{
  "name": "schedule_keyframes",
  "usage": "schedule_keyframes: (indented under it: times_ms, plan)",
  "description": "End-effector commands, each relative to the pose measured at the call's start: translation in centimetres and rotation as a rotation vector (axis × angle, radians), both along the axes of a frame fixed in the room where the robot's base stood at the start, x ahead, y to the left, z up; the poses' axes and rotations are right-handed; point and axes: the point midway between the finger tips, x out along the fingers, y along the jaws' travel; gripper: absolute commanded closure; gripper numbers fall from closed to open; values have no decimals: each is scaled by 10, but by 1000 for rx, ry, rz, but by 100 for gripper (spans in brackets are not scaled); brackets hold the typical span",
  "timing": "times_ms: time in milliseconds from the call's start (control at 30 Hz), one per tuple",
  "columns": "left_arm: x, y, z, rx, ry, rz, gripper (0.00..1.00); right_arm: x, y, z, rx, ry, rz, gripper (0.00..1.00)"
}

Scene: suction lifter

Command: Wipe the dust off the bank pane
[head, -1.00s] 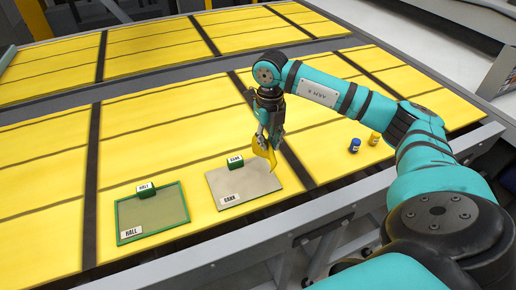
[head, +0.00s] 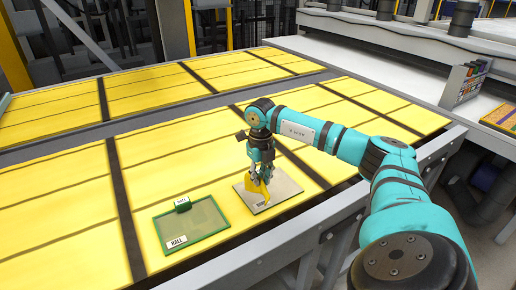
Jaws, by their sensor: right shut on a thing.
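The bank pane (head: 286,187) is a pale, beige-grey panel lying flat on the yellow table. My right gripper (head: 263,177) points down over the left half of the pane and is shut on the cloth. The cloth hangs low over the pane; I cannot tell whether it presses on it. The green block seen at the pane's back edge earlier is hidden behind the gripper. My left gripper is not in view.
The green-framed hall pane (head: 205,222) lies just left of the bank pane, with a green block (head: 183,204) at its back edge. The yellow table (head: 70,230) is clear to the left and behind. A grey rail (head: 290,240) runs along its near edge.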

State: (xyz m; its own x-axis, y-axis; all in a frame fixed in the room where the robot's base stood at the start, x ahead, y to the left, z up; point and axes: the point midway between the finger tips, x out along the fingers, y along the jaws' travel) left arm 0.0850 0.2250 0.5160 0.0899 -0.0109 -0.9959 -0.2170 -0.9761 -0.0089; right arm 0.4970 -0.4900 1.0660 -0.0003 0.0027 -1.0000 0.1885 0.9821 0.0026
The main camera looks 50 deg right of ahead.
Motion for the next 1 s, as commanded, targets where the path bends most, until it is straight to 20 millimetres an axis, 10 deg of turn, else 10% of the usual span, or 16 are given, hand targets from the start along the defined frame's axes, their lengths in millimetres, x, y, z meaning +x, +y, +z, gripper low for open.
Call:
schedule_keyframes:
  times_ms: [400, 733, 1000]
  plan:
    - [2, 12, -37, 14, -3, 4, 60, 0, 1, -55, 0, 1, 1, 100]
    - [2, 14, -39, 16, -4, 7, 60, 0, 1, -60, 0, 0, 1, 100]
    - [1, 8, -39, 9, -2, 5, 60, 0, 1, -60, 0, 0, 1, 54]
